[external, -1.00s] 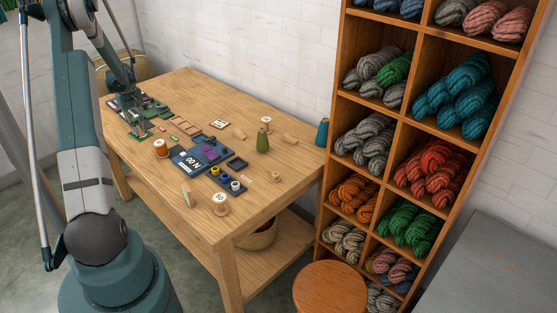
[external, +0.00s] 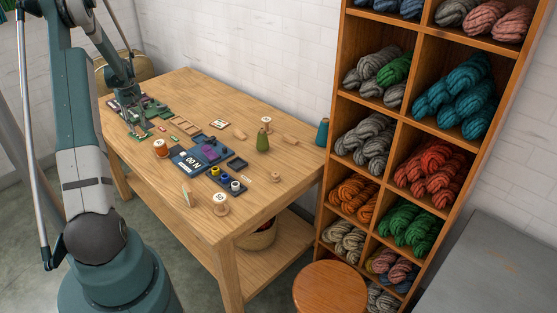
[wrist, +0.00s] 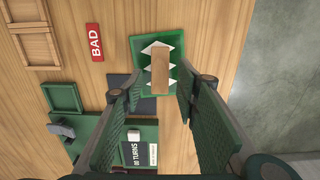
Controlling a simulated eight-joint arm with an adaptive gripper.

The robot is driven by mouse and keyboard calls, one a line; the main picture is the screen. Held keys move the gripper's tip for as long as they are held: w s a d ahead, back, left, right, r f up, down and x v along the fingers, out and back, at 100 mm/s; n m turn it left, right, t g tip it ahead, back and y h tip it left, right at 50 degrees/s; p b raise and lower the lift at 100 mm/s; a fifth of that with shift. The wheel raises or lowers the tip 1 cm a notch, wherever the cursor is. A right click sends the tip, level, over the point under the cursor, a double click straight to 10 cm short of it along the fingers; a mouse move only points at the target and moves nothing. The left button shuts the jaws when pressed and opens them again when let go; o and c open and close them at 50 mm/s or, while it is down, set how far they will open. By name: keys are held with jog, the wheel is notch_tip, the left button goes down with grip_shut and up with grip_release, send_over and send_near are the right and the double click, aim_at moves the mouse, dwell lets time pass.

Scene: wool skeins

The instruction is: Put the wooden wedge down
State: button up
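The wooden wedge (wrist: 160,71) is a plain light-brown block in the wrist view. It appears to lie on a green square pad (wrist: 138,45) with white triangles, covering part of them. My gripper (wrist: 160,88) has its two green ribbed fingers spread on either side of the wedge, with a visible gap at each side. It is open and holds nothing. In the external view my gripper (external: 129,112) is low over the far left end of the table, and the wedge cannot be made out there.
A red BAD label (wrist: 94,42) lies left of the pad. A green tray (wrist: 63,97), wooden trays (wrist: 36,47) and a counter marked TURNS (wrist: 130,153) are close by. The table edge is just right of the pad. A green bottle-shaped cone (external: 262,142) stands farther right on the table (external: 240,205).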

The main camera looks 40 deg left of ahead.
aim_at(139, 130)
notch_tip(139, 130, up, 10)
jog(key=shift+p, duration=0.45)
jog(key=shift+f, duration=0.1)
dwell(0.4)
dwell(0.4)
